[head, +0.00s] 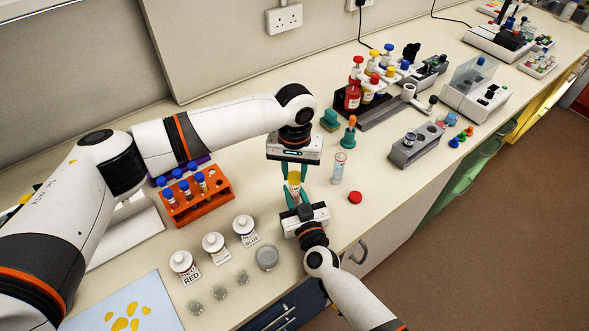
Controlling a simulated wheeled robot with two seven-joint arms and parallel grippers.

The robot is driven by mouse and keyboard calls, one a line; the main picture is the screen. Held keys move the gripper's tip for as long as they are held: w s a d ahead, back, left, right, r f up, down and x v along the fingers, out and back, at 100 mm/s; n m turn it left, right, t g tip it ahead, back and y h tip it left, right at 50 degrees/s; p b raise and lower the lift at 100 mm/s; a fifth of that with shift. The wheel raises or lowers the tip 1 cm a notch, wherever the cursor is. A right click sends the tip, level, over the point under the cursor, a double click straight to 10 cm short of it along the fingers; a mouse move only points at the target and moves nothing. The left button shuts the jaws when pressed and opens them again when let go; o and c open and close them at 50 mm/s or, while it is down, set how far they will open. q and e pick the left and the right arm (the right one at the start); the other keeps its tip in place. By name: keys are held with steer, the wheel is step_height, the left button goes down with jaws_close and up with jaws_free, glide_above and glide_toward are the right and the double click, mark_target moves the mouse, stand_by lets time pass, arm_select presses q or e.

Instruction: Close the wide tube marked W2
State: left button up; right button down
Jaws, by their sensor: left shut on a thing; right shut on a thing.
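My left gripper (294,175) comes down from above and is shut on the yellow top, seemingly a cap, of a small tube (295,187). My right gripper (297,194) reaches up from below and is shut on the body of this same tube. The fingers hide much of it, and I cannot read a W2 mark on it. The tube looks roughly upright between the two grippers. A clear wide tube (339,170) stands on the bench to their right, with no cap seen on it. A red cap (355,197) lies on the bench near it.
An orange rack (210,201) with blue-capped tubes is left. White-lidded jars (213,245), small glass cups and a grey round dish (266,257) stand in front. A grey rack (411,153), a green-based tool (348,138) and bottles in a dark rack (385,112) are right.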

arm_select(q)
steer(key=m, duration=0.3)
steer(key=shift+m, duration=0.3)
steer(key=m, duration=0.3)
steer(key=shift+m, duration=0.4)
steer(key=m, duration=0.3)
steer(key=shift+m, duration=0.4)
steer(key=m, duration=0.4)
steer(key=o, duration=1.1)
steer(key=shift+c, duration=0.2)
